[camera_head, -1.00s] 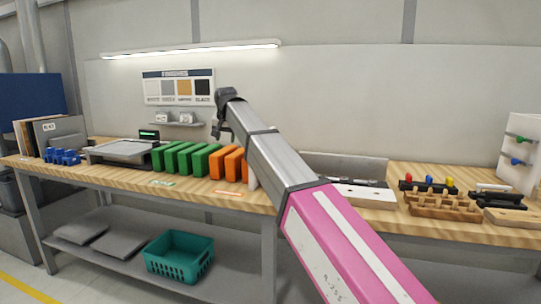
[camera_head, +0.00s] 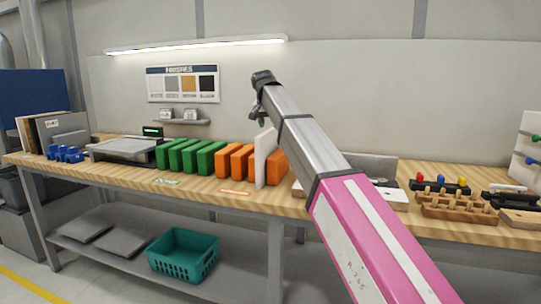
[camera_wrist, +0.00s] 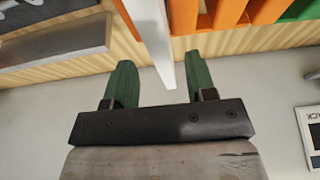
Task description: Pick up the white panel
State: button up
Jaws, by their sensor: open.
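The white panel (camera_head: 262,160) stands upright on the workbench in the head view, in the row of orange panels. In the wrist view the white panel (camera_wrist: 155,32) shows as a narrow edge that reaches into the space between my green fingers. My gripper (camera_wrist: 160,64) is open, with a gap visible on each side of the panel. In the head view my gripper (camera_head: 261,117) is small and partly hidden by my arm, near the panel's top.
Orange panels (camera_head: 237,160) stand close to the white panel, with green panels (camera_head: 190,157) farther left. Wooden peg holders (camera_head: 450,203) stand at the right.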

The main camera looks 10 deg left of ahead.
aim_at(270, 130)
jog(key=x, duration=0.5)
jog(key=shift+s, duration=0.1)
grip_shut()
jog(key=shift+r, duration=0.1)
dwell(1.1)
